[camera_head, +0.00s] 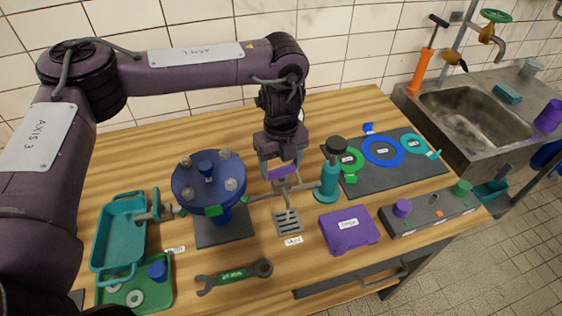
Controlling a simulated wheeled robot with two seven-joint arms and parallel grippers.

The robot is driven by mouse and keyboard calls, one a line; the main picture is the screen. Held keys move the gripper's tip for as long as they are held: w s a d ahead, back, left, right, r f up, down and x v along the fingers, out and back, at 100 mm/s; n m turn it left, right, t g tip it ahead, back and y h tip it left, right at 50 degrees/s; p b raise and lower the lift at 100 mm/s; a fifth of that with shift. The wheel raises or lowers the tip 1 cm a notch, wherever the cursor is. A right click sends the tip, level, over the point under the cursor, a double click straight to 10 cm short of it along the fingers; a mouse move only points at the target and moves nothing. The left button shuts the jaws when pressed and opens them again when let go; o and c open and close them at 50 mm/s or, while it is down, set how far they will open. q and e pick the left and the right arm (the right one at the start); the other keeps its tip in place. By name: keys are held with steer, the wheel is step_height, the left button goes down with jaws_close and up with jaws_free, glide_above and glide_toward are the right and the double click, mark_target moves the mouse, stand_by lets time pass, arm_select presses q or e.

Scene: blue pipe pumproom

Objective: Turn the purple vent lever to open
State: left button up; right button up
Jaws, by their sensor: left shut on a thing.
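The purple vent lever (283,171) sits on the thin grey pipe assembly between the blue flanged pump and the teal cylinder. My left gripper (283,174) comes down from above and is shut on the lever, with its fingers on either side of it. Part of the lever and its valve body are hidden by the fingers. A short grey spout below it points down over a grey floor grate (289,224) with a label in front. My right gripper is not in view.
The blue flanged pump (209,178) stands close left, the teal cylinder (327,184) with black knob close right. A dark mat (372,178) holds rings.

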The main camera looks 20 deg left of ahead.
mark_target(281, 168)
arm_select(q)
steer(key=n+p, duration=0.2)
steer(key=n, duration=0.1)
steer(key=shift+r+n+p, duration=0.2)
steer(key=shift+n+p, duration=0.1)
steer(key=shift+p, duration=0.05)
steer(key=n+p, duration=0.4)
steer(key=shift+n, duration=0.3)
steer(key=n+p, duration=0.4)
steer(key=n, duration=0.1)
steer(key=shift+n+p, duration=1.45)
steer(key=shift+n, duration=0.25)
steer(key=shift+w+f, duration=0.1)
steer(key=o, duration=1)
steer(key=shift+r, duration=3.85)
